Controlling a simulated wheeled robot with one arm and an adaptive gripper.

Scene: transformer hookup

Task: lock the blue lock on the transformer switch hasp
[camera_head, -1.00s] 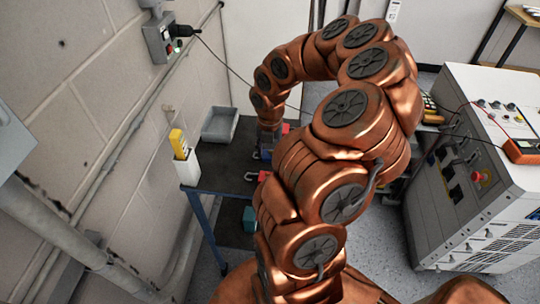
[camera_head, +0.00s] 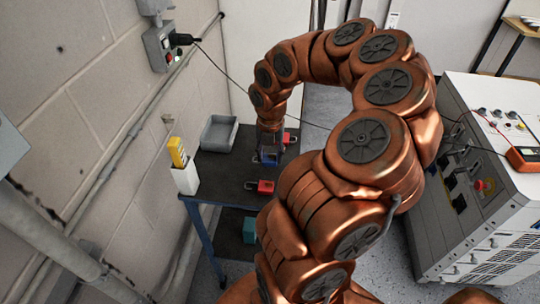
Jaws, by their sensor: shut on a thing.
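My gripper (camera_head: 268,150) points down over the dark tabletop, at the end of my copper-coloured arm. It is shut on the blue lock (camera_head: 268,159), which is small and partly hidden by the fingers. I cannot tell whether the lock touches the table or whether its shackle is open. The grey cabinet with switches and knobs (camera_head: 487,185) stands at the right, well apart from my gripper. I cannot make out the hasp on it; my arm covers part of the view towards it.
A red padlock (camera_head: 266,187) lies on the table (camera_head: 217,178) just in front of my gripper, and another red one (camera_head: 291,137) lies behind it. A grey tray (camera_head: 219,134) and a white holder with a yellow item (camera_head: 184,176) stand at the left. The wall bounds the left side.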

